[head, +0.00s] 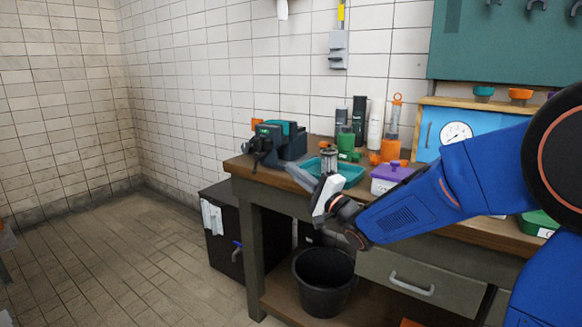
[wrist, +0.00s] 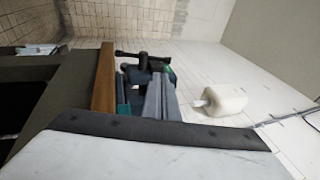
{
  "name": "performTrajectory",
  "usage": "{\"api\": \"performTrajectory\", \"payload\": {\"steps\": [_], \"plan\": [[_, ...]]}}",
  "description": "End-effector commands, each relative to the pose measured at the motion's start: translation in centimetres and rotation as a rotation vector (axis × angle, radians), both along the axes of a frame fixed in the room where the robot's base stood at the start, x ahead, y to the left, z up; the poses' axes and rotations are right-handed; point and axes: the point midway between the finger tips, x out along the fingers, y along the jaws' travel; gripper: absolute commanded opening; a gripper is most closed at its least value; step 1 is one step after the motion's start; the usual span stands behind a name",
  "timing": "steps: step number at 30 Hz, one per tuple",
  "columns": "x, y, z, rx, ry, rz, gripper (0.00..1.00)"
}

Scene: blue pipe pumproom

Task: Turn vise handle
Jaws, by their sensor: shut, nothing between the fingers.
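The vise (head: 284,139), dark with teal parts, is mounted on the left end of the workbench in the head view. Its black handle (head: 257,149) is on its left front side. In the wrist view the vise (wrist: 124,92) is partly hidden behind my fingers, and the black handle (wrist: 142,58) shows beyond them. My gripper (head: 290,169) is shut and empty, its grey fingers pointing left towards the vise, just right of it and in front. The fingers also show in the wrist view (wrist: 160,88). I cannot tell whether they touch the vise.
A teal tray (head: 350,175) and a purple-lidded box (head: 392,177) stand on the workbench (head: 480,232) near my arm. Bottles and an orange dispenser (head: 391,148) stand behind. A black bucket (head: 325,280) is below. The floor at left is clear.

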Motion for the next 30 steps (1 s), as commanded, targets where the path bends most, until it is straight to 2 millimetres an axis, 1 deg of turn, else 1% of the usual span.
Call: {"api": "performTrajectory", "payload": {"steps": [12,18,24,30], "plan": [[5.3,4.6,2.2,-0.002,-0.001,0.001,0.0],[7.5,6.4,3.1,-0.002,0.0,0.001,0.0],[8.8,7.4,3.7,-0.002,0.0,-0.001,0.0],[9.0,7.6,3.8,-0.003,0.001,-0.001,0.0]]}}
